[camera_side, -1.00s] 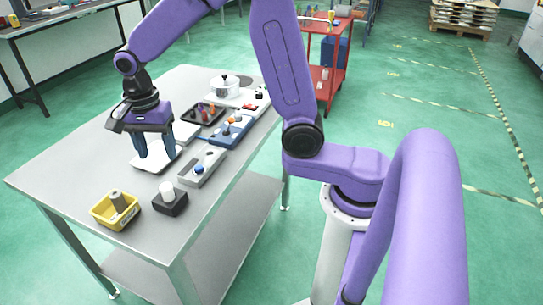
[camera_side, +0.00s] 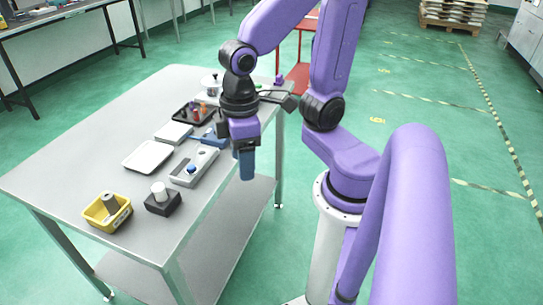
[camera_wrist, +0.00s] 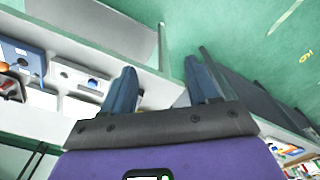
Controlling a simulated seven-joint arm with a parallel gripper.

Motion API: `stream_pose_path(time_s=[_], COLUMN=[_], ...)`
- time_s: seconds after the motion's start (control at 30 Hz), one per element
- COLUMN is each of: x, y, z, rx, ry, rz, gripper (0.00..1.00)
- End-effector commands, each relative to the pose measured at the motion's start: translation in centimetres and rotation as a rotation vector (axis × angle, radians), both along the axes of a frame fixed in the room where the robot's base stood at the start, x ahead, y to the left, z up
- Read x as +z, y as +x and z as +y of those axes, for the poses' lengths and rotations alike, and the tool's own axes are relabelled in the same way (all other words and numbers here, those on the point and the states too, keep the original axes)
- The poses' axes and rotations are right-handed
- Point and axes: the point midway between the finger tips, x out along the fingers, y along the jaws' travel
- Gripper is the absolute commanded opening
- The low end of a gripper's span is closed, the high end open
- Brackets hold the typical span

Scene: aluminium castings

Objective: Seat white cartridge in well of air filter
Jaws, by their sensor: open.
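A white cylinder, which looks like the white cartridge (camera_side: 159,189), stands upright at a black block (camera_side: 163,204) near the table's front. I cannot tell how deep it sits in the block. No part is clearly recognisable as the air filter; the black block or the grey unit with a blue knob (camera_side: 194,167) could be it. My gripper (camera_side: 246,172) hangs at the table's right edge, well away from the white cylinder. In the wrist view my gripper (camera_wrist: 161,82) is open and empty, its two blue fingers apart.
A yellow bin (camera_side: 93,221) holding a grey cylinder stands left of the black block. A white tray (camera_side: 147,156), a dark tray (camera_side: 180,116) with coloured pieces and a blue unit (camera_side: 205,139) lie further back. The left part of the table (camera_side: 75,165) is clear.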

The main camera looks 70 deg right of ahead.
Motion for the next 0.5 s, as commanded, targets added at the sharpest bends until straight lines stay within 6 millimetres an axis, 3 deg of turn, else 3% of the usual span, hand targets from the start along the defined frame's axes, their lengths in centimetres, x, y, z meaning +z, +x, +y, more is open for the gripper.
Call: stream_pose_path(time_s=[0.2, 0.5], x=[-0.2, -0.4], y=[-4.0, -5.3], z=[-1.7, -2.3], rx=[0.313, 0.426], ry=[0.001, 0.001], rz=[-0.007, -0.009], gripper=[0.6, 0.6])
